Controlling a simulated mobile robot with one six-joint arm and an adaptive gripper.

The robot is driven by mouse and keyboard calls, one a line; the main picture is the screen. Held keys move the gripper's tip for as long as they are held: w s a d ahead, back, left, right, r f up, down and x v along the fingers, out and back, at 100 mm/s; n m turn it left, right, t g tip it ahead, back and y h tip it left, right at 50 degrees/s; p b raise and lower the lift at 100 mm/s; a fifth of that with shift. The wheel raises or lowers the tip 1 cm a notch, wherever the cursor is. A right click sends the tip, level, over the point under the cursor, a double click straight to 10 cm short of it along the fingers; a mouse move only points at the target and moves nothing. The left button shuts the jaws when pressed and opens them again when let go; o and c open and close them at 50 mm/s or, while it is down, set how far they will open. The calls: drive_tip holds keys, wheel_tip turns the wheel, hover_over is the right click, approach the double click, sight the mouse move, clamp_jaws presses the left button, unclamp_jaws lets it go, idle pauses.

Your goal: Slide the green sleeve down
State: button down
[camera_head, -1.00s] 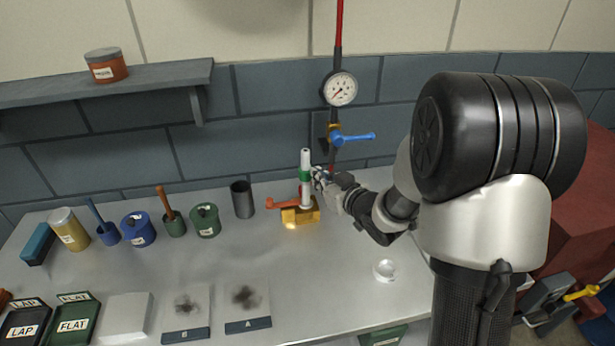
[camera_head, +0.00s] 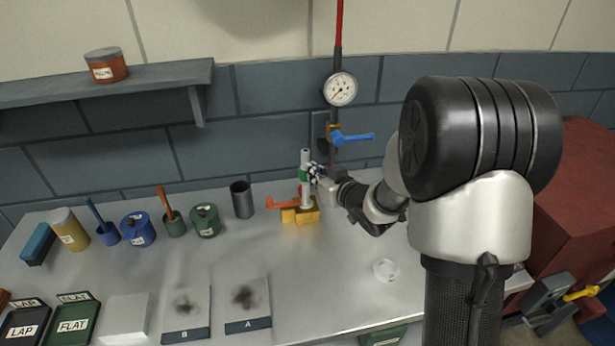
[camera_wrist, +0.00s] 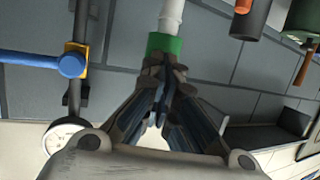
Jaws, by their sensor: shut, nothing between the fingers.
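The green sleeve (camera_head: 303,174) sits around an upright white post (camera_head: 305,156) on a yellow block (camera_head: 300,215) with an orange lever (camera_head: 283,204). In the wrist view the green sleeve (camera_wrist: 164,43) is just beyond my fingertips, with the white post (camera_wrist: 172,12) running through it. My gripper (camera_head: 314,171) is at the right side of the sleeve in the head view. In the wrist view my gripper (camera_wrist: 165,68) has its fingers together with nothing between them. The tips overlap the sleeve's edge; I cannot tell if they touch it. The sleeve's right side is partly hidden by the fingers.
A blue valve handle (camera_head: 354,138) and a gauge (camera_head: 340,88) are on the wall pipe behind. A dark cup (camera_head: 242,199) and green pot (camera_head: 205,220) stand to the left. A small clear dish (camera_head: 386,270) lies on the bench, whose front middle is free.

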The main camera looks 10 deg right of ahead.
drive_tip(key=shift+w+a, duration=0.3)
drive_tip(key=shift+w, duration=0.55)
drive_tip(key=shift+f+b, duration=0.75)
drive_tip(key=shift+f, duration=0.05)
drive_tip(key=shift+r, duration=0.4)
drive_tip(key=s+d, duration=0.2)
drive_tip(key=s, duration=0.6)
drive_tip(key=shift+s+d, duration=0.15)
drive_tip(key=shift+d, duration=0.15)
drive_tip(key=shift+r, duration=0.1)
idle(0.3)
